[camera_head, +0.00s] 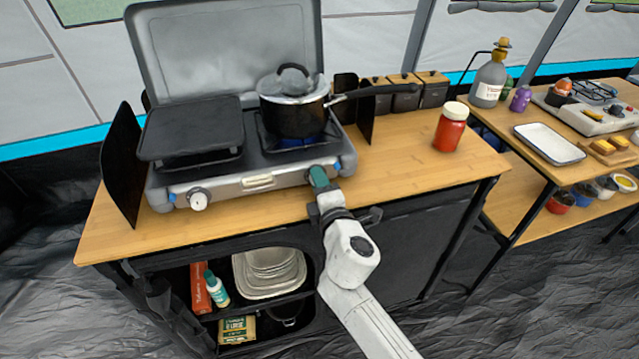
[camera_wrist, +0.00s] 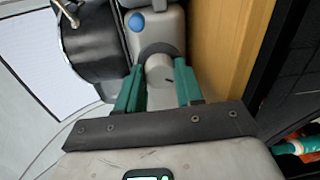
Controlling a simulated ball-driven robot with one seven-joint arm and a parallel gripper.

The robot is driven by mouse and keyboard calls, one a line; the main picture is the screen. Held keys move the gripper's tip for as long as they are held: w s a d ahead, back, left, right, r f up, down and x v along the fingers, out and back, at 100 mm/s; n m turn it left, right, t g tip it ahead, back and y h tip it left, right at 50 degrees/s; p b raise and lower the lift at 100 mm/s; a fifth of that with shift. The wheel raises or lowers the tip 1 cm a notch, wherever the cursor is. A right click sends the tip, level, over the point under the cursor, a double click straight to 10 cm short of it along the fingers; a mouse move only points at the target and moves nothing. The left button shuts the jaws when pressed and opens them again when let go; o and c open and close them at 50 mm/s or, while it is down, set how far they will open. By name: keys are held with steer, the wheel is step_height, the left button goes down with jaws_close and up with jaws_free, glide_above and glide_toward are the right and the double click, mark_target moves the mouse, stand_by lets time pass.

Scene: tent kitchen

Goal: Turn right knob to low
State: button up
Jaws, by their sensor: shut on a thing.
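The camping stove (camera_head: 255,183) stands on the wooden counter with its grey lid raised. Its right knob is hidden behind my gripper (camera_head: 319,180) in the head view. In the wrist view the right knob (camera_wrist: 159,70) is a round, light grey dial with a small dark mark. The green fingers of my gripper (camera_wrist: 160,88) are closed on it from both sides. The left knob (camera_head: 197,199) is free. A lidded black pot (camera_head: 293,115) sits on the right burner, with a blue flame glowing beneath it.
A black griddle (camera_head: 192,128) covers the left burner. A red jar (camera_head: 451,128) stands right of the stove on the counter (camera_head: 400,165). Open shelves below hold plates (camera_head: 270,273) and bottles. A second table with a tray (camera_head: 549,144) is at the right.

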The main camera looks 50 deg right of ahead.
steer(key=shift+f, duration=0.1)
steer(key=o, duration=1)
steer(key=shift+o, duration=0.2)
